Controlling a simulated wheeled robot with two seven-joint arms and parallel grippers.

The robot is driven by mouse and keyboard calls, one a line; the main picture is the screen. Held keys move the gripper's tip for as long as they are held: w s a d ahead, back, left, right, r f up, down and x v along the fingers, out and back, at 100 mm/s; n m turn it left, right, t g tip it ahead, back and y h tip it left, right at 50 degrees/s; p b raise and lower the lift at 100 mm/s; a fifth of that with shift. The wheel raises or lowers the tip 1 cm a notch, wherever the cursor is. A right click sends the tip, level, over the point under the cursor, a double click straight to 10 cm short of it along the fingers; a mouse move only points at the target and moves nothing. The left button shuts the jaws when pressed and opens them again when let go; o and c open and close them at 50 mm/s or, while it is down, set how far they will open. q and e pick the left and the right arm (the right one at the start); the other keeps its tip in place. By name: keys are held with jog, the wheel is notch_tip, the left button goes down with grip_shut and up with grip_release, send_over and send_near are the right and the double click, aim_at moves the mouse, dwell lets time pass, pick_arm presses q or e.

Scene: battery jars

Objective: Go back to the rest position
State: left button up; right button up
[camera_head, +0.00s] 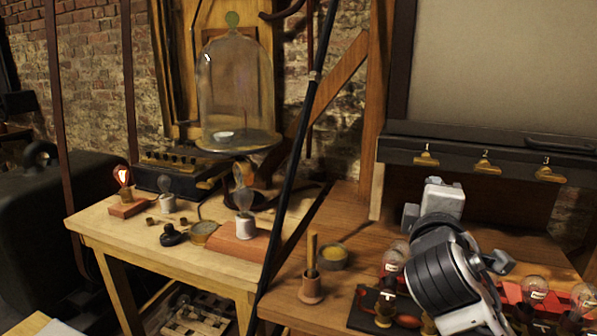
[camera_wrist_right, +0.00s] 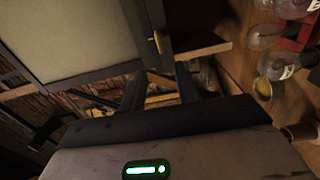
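My right gripper (camera_head: 430,205) is raised over the right-hand wooden bench in the head view, its arm coming up from the lower right. In the right wrist view the two dark fingers of the right gripper (camera_wrist_right: 160,88) stand apart with nothing between them. It is open and empty. My left gripper is not in the head view. Round glass jars stand on the right bench beside and behind my right arm, including one jar (camera_head: 536,288) at the right and another (camera_head: 583,297) at the corner. My arm hides part of the bench.
A pestle cup (camera_head: 312,288) and yellow-filled bowl (camera_head: 333,256) are left of my arm. A dark clip rail (camera_head: 455,160) hangs behind.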

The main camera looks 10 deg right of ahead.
jog(key=s+a+f+m+g+y, duration=0.25)
jog(key=s+f, duration=0.25)
jog(key=f, duration=0.6)
jog(key=s+a+f+m+g+y, duration=0.25)
jog(key=s+f+g, duration=0.2)
jog(key=f, duration=0.55)
jog(key=s+a+f+m+g+y, duration=0.25)
jog(key=s+f, duration=0.25)
jog(key=s, duration=0.3)
jog(key=s+a+f+m+g+y, duration=0.2)
jog(key=s+a+f+g, duration=0.1)
jog(key=s+f, duration=0.4)
jog(key=w+a+f+t+y, duration=0.3)
jog(key=w+a+t, duration=0.2)
jog(key=a+t, duration=0.1)
jog(key=shift+w+f+t, duration=0.25)
jog(key=shift+f+t, duration=0.05)
jog(key=shift+t, duration=0.55)
jog(key=shift+n, duration=0.25)
